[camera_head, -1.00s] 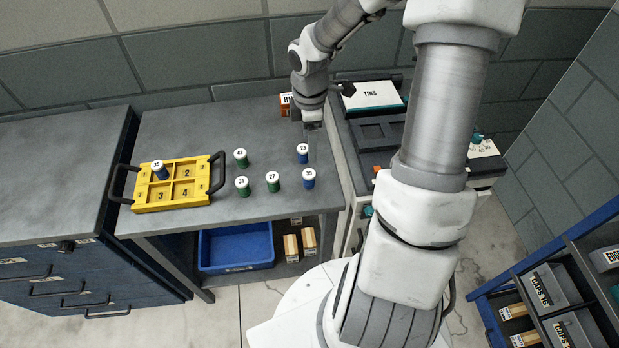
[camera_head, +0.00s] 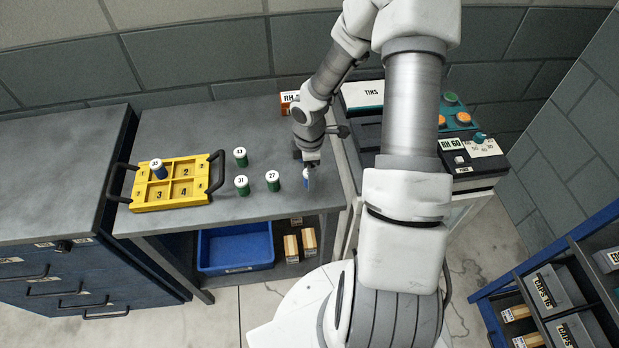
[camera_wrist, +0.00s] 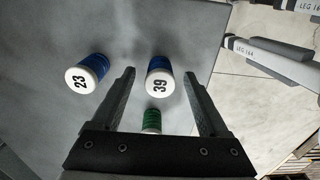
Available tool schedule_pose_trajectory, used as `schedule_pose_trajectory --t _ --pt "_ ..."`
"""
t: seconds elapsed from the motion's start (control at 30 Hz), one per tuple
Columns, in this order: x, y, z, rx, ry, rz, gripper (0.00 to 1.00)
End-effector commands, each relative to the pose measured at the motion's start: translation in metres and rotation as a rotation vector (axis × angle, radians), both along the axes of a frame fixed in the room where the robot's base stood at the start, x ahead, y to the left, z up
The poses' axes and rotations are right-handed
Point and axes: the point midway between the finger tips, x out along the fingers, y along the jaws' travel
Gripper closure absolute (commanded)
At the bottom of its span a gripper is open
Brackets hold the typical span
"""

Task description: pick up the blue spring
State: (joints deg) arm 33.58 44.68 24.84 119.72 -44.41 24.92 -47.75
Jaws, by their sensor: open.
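A blue spring with a white top marked 39 (camera_wrist: 158,65) stands upright on the grey bench. It shows between the two fingers of my gripper (camera_wrist: 160,74) in the wrist view, and the open fingers are not closed on it. In the head view my gripper (camera_head: 310,164) hangs over this spring, and only part of its blue side (camera_head: 306,183) shows. A second blue spring marked 23 (camera_wrist: 88,72) stands left of the fingers in the wrist view; my arm hides it in the head view. A third blue spring (camera_head: 158,170) sits in slot 1 of the yellow tray (camera_head: 207,172).
Green springs marked 43 (camera_head: 240,157), 31 (camera_head: 242,186) and 27 (camera_head: 273,181) stand left of my gripper. One green spring (camera_wrist: 152,121) shows near the gripper's base in the wrist view. A blue bin (camera_head: 236,268) is on the shelf below. Bare bench surrounds the springs.

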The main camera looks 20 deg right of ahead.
Motion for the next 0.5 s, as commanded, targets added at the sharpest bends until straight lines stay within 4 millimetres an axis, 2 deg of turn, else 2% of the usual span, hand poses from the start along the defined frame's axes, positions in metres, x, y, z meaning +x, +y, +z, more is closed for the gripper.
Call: schedule_pose_trajectory --t 0.17,0.5 --pt "0.0001 -0.0003 0.0004 0.0 -0.001 0.0 0.24" --pt "0.0001 -0.0004 0.0007 -0.001 0.0 -0.001 0.85"
